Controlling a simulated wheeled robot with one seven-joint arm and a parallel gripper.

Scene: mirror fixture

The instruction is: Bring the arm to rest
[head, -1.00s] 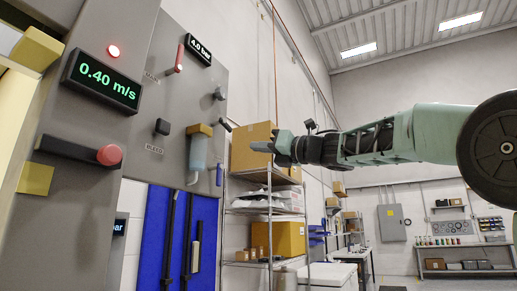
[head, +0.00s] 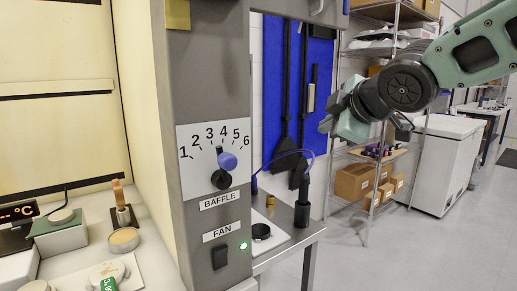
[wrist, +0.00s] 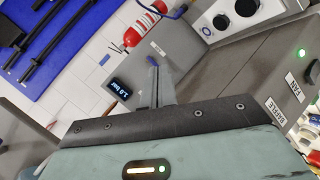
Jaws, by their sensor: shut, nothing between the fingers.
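My arm comes in from the upper right of the head view and bends at a dark round joint (head: 402,88). Its pale green hand hangs below and left of that joint. My gripper (head: 326,123) is at the hand's left end, in front of the blue panel and shelving, apparently touching nothing. In the wrist view, my gripper (wrist: 155,83) shows as grey fingers close together with nothing between them. Behind them are white tiles and a grey panel with a small display (wrist: 121,90).
A grey control column with a baffle dial (head: 222,170) and fan switch (head: 219,256) stands left of my gripper. A small bench (head: 285,245) with a black upright fitting is below. Wire shelves with cartons (head: 353,182) and a white chest (head: 437,165) stand behind. Grey floor is open at lower right.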

